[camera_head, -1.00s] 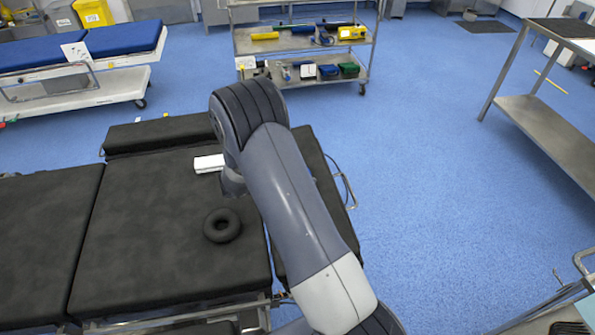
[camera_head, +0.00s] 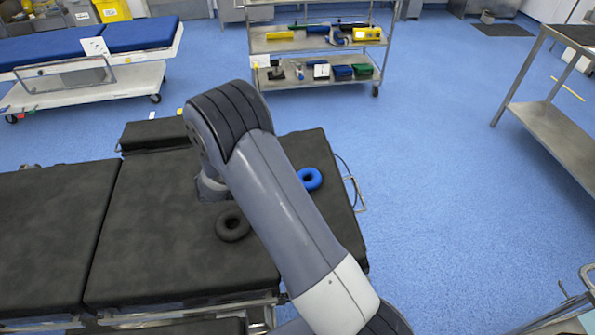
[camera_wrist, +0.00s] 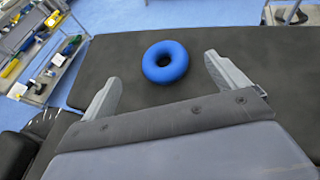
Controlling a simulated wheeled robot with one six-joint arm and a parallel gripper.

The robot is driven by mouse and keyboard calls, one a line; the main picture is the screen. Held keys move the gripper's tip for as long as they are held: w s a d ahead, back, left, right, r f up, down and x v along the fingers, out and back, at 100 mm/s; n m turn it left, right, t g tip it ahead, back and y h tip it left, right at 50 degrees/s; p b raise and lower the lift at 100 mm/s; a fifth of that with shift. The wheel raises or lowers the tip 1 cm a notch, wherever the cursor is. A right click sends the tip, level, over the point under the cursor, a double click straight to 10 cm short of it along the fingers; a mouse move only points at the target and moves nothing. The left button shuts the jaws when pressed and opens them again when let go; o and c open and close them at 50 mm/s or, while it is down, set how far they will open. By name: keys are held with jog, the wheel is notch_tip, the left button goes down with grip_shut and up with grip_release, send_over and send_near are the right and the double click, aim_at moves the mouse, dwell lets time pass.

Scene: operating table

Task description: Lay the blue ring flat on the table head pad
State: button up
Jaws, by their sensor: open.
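The blue ring (camera_head: 309,179) lies flat on the black pad (camera_head: 318,150) at the right end of the operating table. The wrist view shows the ring (camera_wrist: 165,62) whole, with bare pad (camera_wrist: 125,50) around it. My gripper (camera_wrist: 162,82) is open, its two grey fingers spread to either side and nearer the camera than the ring, touching nothing. In the head view my arm hides the gripper and part of the pad.
A black ring (camera_head: 232,224) lies on the middle table section (camera_head: 150,240), beside my arm. A steel trolley (camera_head: 310,42) with coloured items stands behind. A steel table (camera_head: 550,120) is at the right. Blue floor lies clear between.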

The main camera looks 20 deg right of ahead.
aim_at(313, 174)
jog(key=shift+v, duration=1.2)
jog(key=b+x, duration=0.1)
jog(key=x, duration=0.3)
jog(key=b+x, duration=0.1)
jog(key=x, duration=0.3)
jog(key=b+x, duration=0.1)
jog(key=x, duration=0.3)
jog(key=shift+d+f, duration=0.1)
jog(key=shift+f, duration=0.25)
jog(key=shift+r+p, duration=1.35)
jog(key=shift+r, duration=0.65)
